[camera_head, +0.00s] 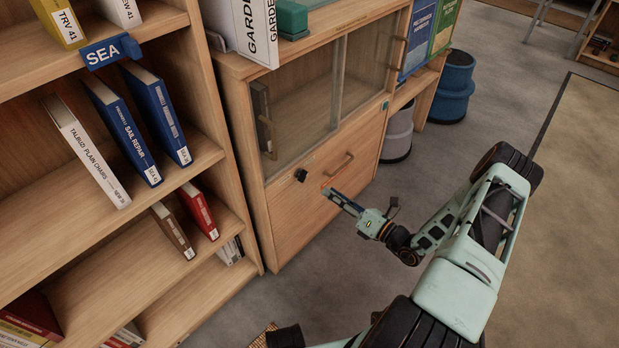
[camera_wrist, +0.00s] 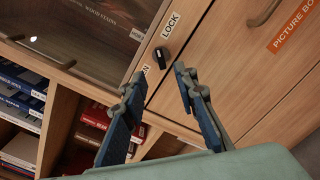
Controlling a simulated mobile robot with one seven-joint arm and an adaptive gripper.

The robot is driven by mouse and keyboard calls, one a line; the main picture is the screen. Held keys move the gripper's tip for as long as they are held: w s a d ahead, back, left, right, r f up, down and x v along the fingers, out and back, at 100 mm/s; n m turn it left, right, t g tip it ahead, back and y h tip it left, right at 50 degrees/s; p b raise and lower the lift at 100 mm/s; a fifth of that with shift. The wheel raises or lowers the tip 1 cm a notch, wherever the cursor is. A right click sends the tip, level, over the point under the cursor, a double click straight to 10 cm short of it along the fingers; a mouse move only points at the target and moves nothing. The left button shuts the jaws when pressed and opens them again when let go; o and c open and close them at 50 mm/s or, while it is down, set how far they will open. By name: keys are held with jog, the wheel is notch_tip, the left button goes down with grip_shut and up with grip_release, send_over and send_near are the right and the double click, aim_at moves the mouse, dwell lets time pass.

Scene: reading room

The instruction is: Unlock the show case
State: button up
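The show case (camera_head: 313,54) is a wooden cabinet with sliding glass doors, which look closed. A small black turn knob (camera_head: 300,175) sits on the wood strip below the glass. In the wrist view the knob (camera_wrist: 161,57) lies between a "LOCK" label (camera_wrist: 170,25) and a second label (camera_wrist: 145,71), partly hidden and ending in "N". My gripper (camera_head: 329,192) is in front of the cabinet, to the right of and lower than the knob. In the wrist view its fingers (camera_wrist: 157,78) are spread and empty, with the knob beyond the gap, apparently untouched.
A wooden panel with a bar handle (camera_head: 338,165) is below the glass. A bookcase (camera_head: 205,150) with several books stands close on the left. A blue stool (camera_head: 453,88) and a grey bin (camera_head: 397,135) are right of the cabinet. The floor (camera_head: 340,270) in front is mostly clear.

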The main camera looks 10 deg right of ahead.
aim_at(306, 176)
jog(key=b+x, duration=0.1)
jog(key=x, duration=0.9)
jog(key=shift+w+a+b, duration=0.2)
jog(key=shift+w+b, duration=0.1)
jog(key=shift+b, duration=0.1)
jog(key=shift+c, duration=0.4)
grip_shut()
